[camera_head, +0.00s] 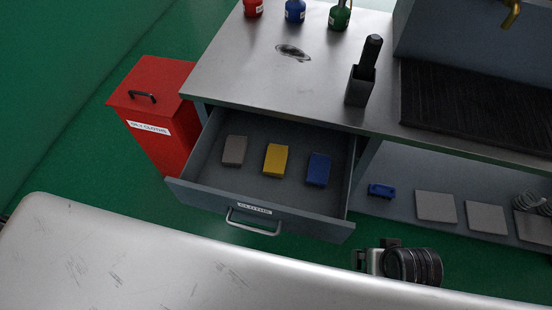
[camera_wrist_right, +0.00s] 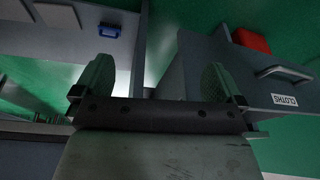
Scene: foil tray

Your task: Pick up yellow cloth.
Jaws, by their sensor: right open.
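The yellow cloth (camera_head: 276,160) is a folded block lying in the open drawer (camera_head: 215,190), between a grey-brown cloth (camera_head: 234,150) and a blue cloth (camera_head: 318,169). The drawer has a label and a front handle (camera_head: 253,222). My right gripper (camera_wrist_right: 157,78) is open and empty in the right wrist view, its two fingers wide apart. The drawer front (camera_wrist_right: 270,100) shows to the right of the fingers there. The yellow cloth is not visible in that view. In the head view part of my right arm shows right of the drawer, outside it. My left gripper is not in view.
A red oily-cloths bin (camera_head: 160,150) stands left of the drawer. The worktop (camera_head: 240,75) above carries bottles and a black holder (camera_head: 361,85). A lower shelf (camera_head: 390,208) at right holds a blue item (camera_head: 381,190) and grey blocks. A pale surface (camera_head: 150,260) fills the foreground.

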